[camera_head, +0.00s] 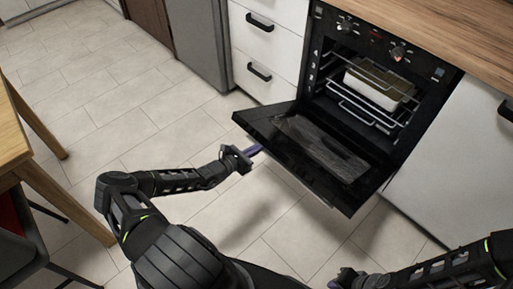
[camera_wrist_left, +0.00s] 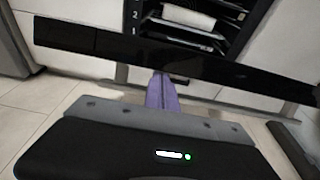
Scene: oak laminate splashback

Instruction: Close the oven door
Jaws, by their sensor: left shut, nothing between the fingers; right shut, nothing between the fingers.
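The black oven (camera_head: 365,85) is set under the wooden counter. Its door (camera_head: 315,150) is hinged down and stands partly open, sloping up from the hinge towards me. In the left wrist view the door (camera_wrist_left: 190,65) is a dark band across the picture. My left gripper (camera_head: 257,149) is shut and empty at the door's left outer edge, with its purple fingers close to or against the underside; contact cannot be told. The fingers also show in the left wrist view (camera_wrist_left: 161,92). My right gripper (camera_head: 346,279) is at the bottom edge, shut, its fingertips hardly visible.
Inside the oven are wire racks and a light-coloured dish (camera_head: 380,90). White drawers (camera_head: 268,45) stand left of the oven and a white cabinet (camera_head: 440,165) right. A wooden table (camera_head: 30,135) and a chair (camera_head: 25,240) are at left. The tiled floor between is clear.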

